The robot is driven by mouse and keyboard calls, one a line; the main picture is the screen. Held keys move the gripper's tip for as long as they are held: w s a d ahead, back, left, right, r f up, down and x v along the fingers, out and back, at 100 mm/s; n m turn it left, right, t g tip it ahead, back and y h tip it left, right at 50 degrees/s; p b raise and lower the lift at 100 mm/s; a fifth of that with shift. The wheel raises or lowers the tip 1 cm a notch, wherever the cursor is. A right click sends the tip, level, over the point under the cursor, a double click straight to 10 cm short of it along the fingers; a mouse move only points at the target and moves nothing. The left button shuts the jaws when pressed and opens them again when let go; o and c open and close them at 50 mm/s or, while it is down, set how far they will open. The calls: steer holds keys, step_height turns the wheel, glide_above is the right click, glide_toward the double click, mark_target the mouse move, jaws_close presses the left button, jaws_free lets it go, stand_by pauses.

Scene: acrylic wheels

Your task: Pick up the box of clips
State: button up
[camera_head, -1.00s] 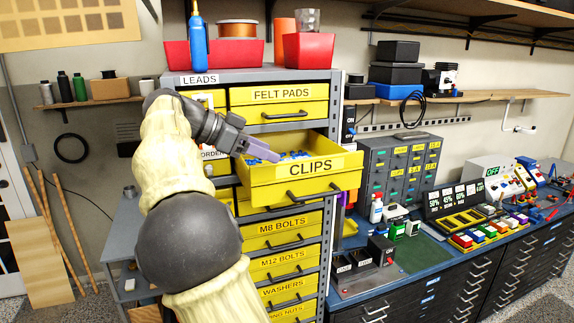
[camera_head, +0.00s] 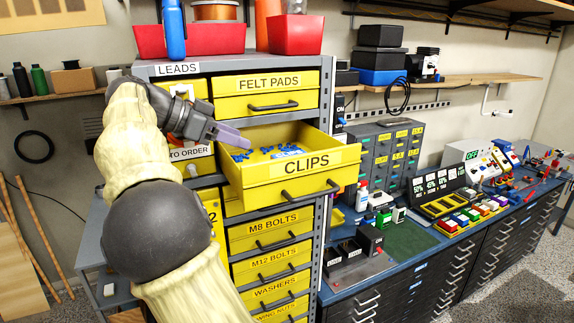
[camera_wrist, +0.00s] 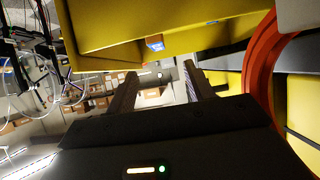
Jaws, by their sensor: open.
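The yellow drawer labelled CLIPS (camera_head: 300,180) is pulled out of the drawer cabinet. Small blue clips (camera_head: 243,157) lie loose in it, with a small white and blue item (camera_head: 287,151) among them that may be the box of clips. My gripper (camera_head: 232,137) is at the drawer's left rear side, above its edge, and holds nothing. In the wrist view my gripper (camera_wrist: 160,78) has its two dark fingers spread apart. A yellow drawer wall (camera_wrist: 110,38) spans the top there, with a small blue and white piece (camera_wrist: 154,43) at its edge.
The FELT PADS drawer (camera_head: 267,95) is shut just above the open one. The M8 BOLTS drawer (camera_head: 270,228) and others are shut below. Red bins (camera_head: 293,35) stand on the cabinet. A blue workbench (camera_head: 400,250) with devices is at the right.

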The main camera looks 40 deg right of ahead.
steer(key=p, duration=0.2)
glide_toward(281, 154)
steer(key=x, duration=0.3)
steer(key=shift+d, duration=0.3)
steer(key=shift+d+f, duration=0.2)
steer(key=shift+f, duration=0.1)
steer(key=shift+s, duration=0.1)
